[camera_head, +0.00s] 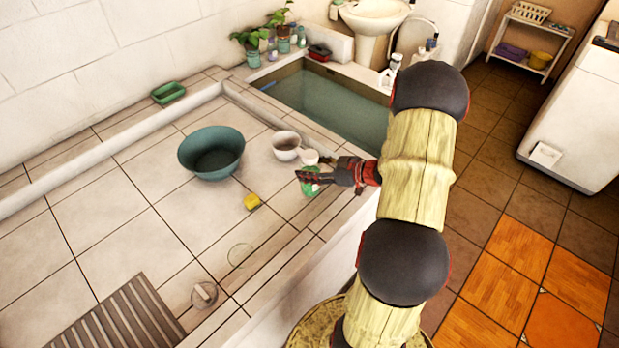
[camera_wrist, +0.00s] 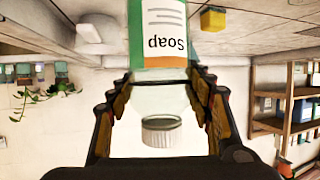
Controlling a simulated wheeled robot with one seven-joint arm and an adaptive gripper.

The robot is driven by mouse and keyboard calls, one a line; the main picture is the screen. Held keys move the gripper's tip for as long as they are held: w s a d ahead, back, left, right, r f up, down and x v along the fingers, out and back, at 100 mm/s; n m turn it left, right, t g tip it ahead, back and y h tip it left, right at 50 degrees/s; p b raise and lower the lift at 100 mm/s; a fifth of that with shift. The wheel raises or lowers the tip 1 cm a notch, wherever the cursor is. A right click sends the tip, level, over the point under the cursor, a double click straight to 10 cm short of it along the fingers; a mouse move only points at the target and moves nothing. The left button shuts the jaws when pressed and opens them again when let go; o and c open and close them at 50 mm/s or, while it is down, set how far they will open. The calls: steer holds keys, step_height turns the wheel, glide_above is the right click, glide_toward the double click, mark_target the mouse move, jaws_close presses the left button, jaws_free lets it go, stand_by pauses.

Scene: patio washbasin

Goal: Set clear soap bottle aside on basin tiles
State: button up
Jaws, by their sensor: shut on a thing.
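The clear soap bottle (camera_wrist: 160,92) is between my gripper's fingers in the wrist view. It has a green and white label (camera_wrist: 165,30) reading "Soap", upside down in that picture, and a grey ribbed cap (camera_wrist: 161,132). My gripper (camera_wrist: 160,105) is shut on the bottle's clear part, with a finger on each side. In the head view my gripper (camera_head: 322,178) is over the basin tiles (camera_head: 165,222) near their right edge, with the green of the bottle (camera_head: 310,187) showing at its fingertips. I cannot tell whether the bottle's base touches the tiles.
A white dipper (camera_head: 286,147) is close behind my gripper. A teal bowl (camera_head: 210,153) and a yellow sponge (camera_head: 252,201) are to the left. A water tank (camera_head: 335,105) lies beyond. A slatted board (camera_head: 125,318) is front left. Tiles left of the bowl are clear.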

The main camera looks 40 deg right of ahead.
steer(key=shift+w+d+f, duration=0.2)
steer(key=shift+w+f, duration=0.05)
steer(key=shift+f, duration=0.1)
steer(key=shift+w+d+f+b, duration=0.1)
steer(key=shift+f+b, duration=0.45)
steer(key=shift+f, duration=0.35)
steer(key=shift+w+d+f+b, duration=0.1)
steer(key=shift+f+b, duration=0.45)
steer(key=shift+f, duration=0.3)
steer(key=shift+f, duration=0.1)
steer(key=o, duration=1.5)
steer(key=shift+a, duration=0.1)
